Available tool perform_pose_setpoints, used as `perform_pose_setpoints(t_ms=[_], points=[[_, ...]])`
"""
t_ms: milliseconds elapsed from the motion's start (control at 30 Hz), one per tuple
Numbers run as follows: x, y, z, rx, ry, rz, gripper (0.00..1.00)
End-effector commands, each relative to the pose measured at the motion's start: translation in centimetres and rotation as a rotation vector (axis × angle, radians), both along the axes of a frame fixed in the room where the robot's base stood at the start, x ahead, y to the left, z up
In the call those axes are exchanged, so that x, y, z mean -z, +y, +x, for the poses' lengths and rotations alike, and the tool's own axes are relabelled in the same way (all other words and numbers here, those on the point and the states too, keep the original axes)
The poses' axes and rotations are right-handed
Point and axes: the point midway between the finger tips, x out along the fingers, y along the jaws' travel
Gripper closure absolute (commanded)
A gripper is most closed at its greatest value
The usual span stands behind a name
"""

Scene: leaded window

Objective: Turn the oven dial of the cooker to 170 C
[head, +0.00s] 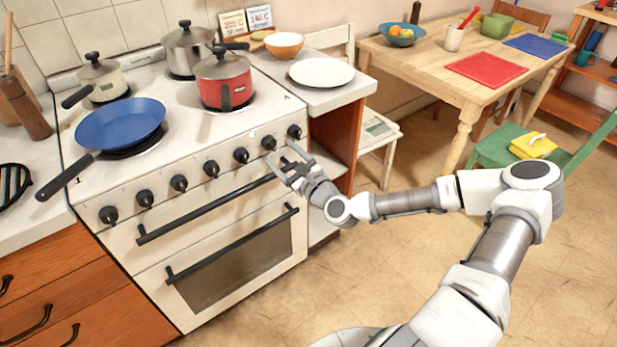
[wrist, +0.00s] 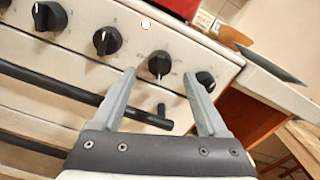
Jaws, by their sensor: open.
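The white cooker (head: 225,125) has a row of black dials along its front panel. My gripper (head: 289,167) is in front of the panel's right end. In the wrist view the second dial from the right (wrist: 160,63) shows between the fingertips of my open gripper (wrist: 160,73), a little beyond them; I see no contact. This dial's pale mark points down in the picture. The rightmost dial (wrist: 205,81) is partly behind the right finger. The dial to the left (wrist: 107,41) has its mark pointing up. The scale around the dials is too small to read.
Two black handle bars (head: 215,210) run across the cooker front below the dials. A blue pan (head: 120,123), a red pot (head: 224,85) and other pots stand on the hob. A counter with a white plate (head: 321,73) adjoins at right. Open floor lies in front.

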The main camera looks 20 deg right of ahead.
Motion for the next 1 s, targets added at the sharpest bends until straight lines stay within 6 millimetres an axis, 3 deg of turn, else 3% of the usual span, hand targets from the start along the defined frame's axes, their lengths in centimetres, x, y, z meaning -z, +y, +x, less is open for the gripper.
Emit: perform_pose_setpoints(t_ms=[300, 600, 1000], points=[[-0.1, -2.2, -6.2, 0.004, 0.001, 0.003, 0.24], [0.0, -3.7, -10.8, 0.005, -0.001, 0.0, 0.24], [-0.1, -4.2, -13.0, 0.001, -0.001, 0.0, 0.24]])
